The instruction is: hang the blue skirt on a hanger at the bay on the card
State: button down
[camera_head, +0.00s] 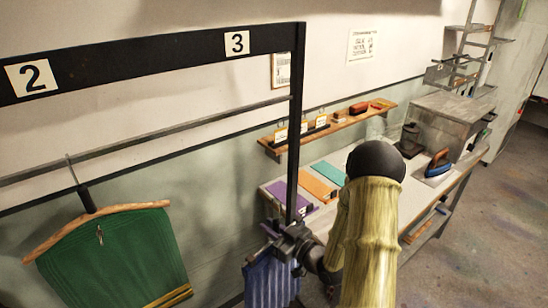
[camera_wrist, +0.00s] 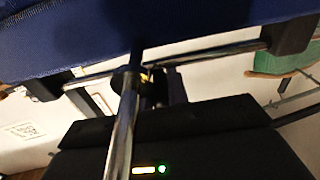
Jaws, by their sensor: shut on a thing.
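My gripper (camera_head: 293,243) is shut on a clip hanger. It is low at the right end of the rack, near the black post. The blue skirt (camera_head: 270,281) hangs below it, with pale stripes, cut off by the bottom edge. In the wrist view the blue skirt (camera_wrist: 160,25) fills the top. The hanger's metal bar (camera_wrist: 215,55) with dark clips runs beside the cloth, and its metal stem passes my gripper (camera_wrist: 155,88). The rack's bays show signs 2 (camera_head: 31,77) and 3 (camera_head: 237,43). The hanging rail (camera_head: 150,142) is empty under sign 3.
A green garment (camera_head: 120,255) hangs on a wooden hanger under sign 2. The black post (camera_head: 295,130) stands close to my gripper. A bench with coloured cloths and an iron (camera_head: 438,164) is behind. Wall papers (camera_head: 362,45) are too small to read.

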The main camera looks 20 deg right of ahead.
jog(key=shift+m+t+h, duration=0.4)
jog(key=shift+h, duration=0.3)
notch_tip(320, 180, up, 12)
jog(key=shift+d+f+p, duration=0.1)
jog(key=shift+d+p, duration=0.05)
jog(key=shift+p, duration=0.7)
notch_tip(320, 180, up, 12)
jog(key=s+m+h+p, duration=0.1)
jog(key=s, duration=0.1)
jog(key=shift+s+t+p, duration=0.15)
jog(key=shift+t+p, duration=0.15)
jog(key=shift+a, duration=0.25)
jog(key=f+p+x, duration=0.2)
jog(key=x, duration=1.3)
jog(key=shift+w+p, duration=0.4)
jog(key=shift+f, duration=0.15)
